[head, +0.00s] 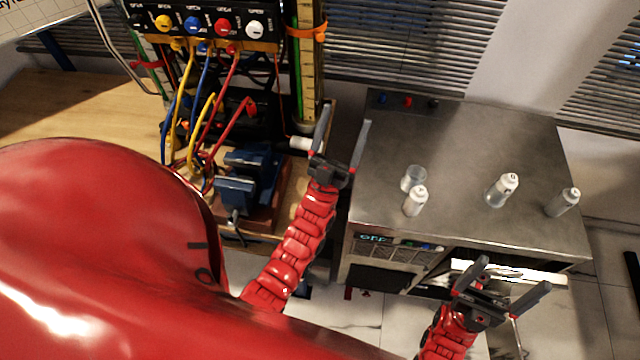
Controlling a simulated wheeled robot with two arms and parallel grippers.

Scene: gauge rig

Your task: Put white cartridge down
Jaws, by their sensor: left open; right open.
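Several small white-and-grey cylinders stand on the steel cabinet top: one at the front left (415,200), one in the middle (502,190) and one at the right (563,202). A white cylinder (300,143) also shows beside the vise, just left of my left gripper. I cannot tell which of these is the white cartridge. My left gripper (344,125) is open and empty, its fingers spread beside the cabinet's left edge. My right gripper (516,273) is open in front of the cabinet, low at its front edge, with nothing visible between its fingers.
The steel cabinet (460,150) has free room at its back and middle. A clear cup (413,177) stands behind the front-left cylinder. A blue vise (250,175) sits left of my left arm, near coloured cables (205,120) hanging from a knobbed panel (205,24).

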